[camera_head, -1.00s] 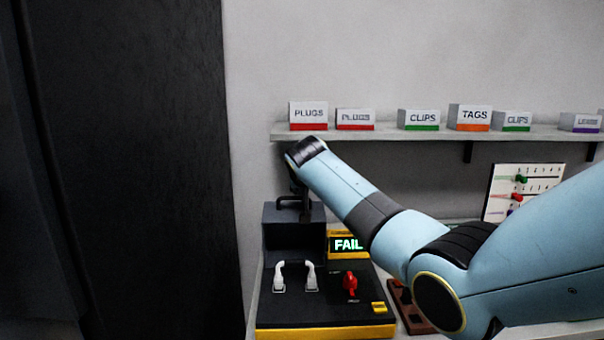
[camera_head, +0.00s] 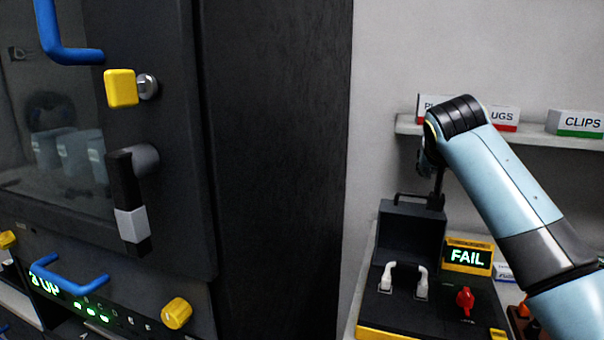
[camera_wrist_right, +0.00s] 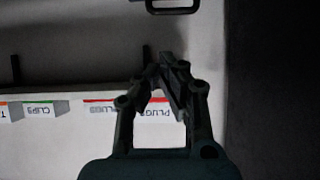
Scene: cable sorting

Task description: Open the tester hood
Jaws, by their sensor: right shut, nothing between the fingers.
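The tester has a black top, a yellow front edge (camera_head: 385,333) and a yellow-framed display (camera_head: 467,257) reading FAIL. Its dark hood (camera_head: 408,240) stands at the back of the top, with a black bar handle (camera_head: 410,197) on its upper edge. Two white clips (camera_head: 403,278) show uncovered in front of it. My right gripper (camera_head: 437,197) points down beside the handle's right end; its fingers are dark and partly hidden by the wrist. In the right wrist view the fingers (camera_wrist_right: 172,72) are together and empty, apart from a dark handle (camera_wrist_right: 172,6) at the top edge. My left gripper is out of view.
A large dark cabinet (camera_head: 275,150) stands close on the left, with a black-and-grey handle (camera_head: 128,200) and a blue handle (camera_head: 65,275). A shelf (camera_head: 540,137) with labelled boxes runs behind my right arm. A red knob (camera_head: 465,300) stands on the tester.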

